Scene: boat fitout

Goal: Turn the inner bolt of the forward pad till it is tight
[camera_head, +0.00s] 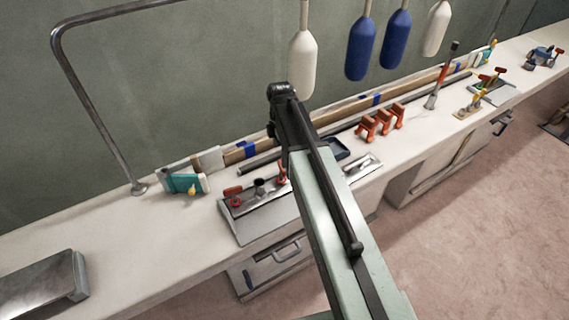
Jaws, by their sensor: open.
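I cannot make out a forward pad or its inner bolt for certain at this size. A grey metal plate (255,222) lies at the bench's front edge, left of my arm. Red-handled clamps (234,196) and a small dark round part (259,185) stand on it. My arm covers part of this plate's right side. A second plate with red-handled fittings (490,82) lies far off at the right. My arm reaches up from the bottom to a dark joint near the middle. My gripper's fingers do not show; they may be hidden behind the arm.
A bent metal rail (95,110) stands on the white bench (130,235) at the left. White and blue fenders (361,50) hang above. Orange stands (380,122) and a red-topped tool (440,80) stand right of my arm. A metal box (40,285) sits front left.

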